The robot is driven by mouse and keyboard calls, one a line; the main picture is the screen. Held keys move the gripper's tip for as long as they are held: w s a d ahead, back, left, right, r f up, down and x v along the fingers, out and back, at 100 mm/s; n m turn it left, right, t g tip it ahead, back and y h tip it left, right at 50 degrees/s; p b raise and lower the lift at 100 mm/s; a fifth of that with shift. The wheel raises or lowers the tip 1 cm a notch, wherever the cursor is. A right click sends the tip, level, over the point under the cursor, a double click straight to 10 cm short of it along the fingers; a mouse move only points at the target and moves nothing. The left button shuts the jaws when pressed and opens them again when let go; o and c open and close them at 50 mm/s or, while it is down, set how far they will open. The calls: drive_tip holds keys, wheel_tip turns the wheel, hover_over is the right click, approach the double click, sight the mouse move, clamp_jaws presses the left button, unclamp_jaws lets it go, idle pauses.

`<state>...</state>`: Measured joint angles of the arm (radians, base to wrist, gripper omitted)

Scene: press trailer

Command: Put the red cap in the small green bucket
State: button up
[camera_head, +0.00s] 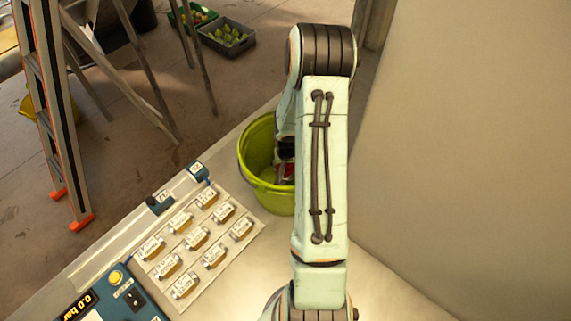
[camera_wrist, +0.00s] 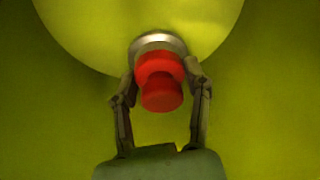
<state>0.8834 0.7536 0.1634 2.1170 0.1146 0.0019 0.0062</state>
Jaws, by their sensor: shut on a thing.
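The red cap (camera_wrist: 161,82) shows in the wrist view between the two fingers of my gripper (camera_wrist: 163,75). My gripper is shut on it. A grey metal ring (camera_wrist: 158,43) shows at the cap's far end. The yellow-green bucket (camera_wrist: 60,110) fills the background of the wrist view, its inner wall all around. In the head view the green bucket (camera_head: 255,175) stands at the edge of the bench, partly behind my arm. My gripper reaches down inside its rim there, with a little red showing. Whether the cap touches the bucket's bottom I cannot tell.
A panel of several labelled jars or blocks (camera_head: 196,238) lies left of the bucket. A control box with a yellow button (camera_head: 117,277) is at the lower left. A ladder (camera_head: 52,110) and crates of fruit (camera_head: 227,36) stand on the floor beyond. A plain wall (camera_head: 470,150) is at the right.

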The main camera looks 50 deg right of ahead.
drive_tip(key=o, duration=1.2)
drive_tip(key=shift+f, duration=0.1)
drive_tip(key=shift+o, duration=0.2)
drive_tip(key=v, duration=0.3)
drive_tip(key=w+d+v, duration=0.1)
drive_tip(key=v, duration=0.6)
drive_tip(key=shift+w+d+r, duration=0.15)
drive_tip(key=shift+r, duration=0.15)
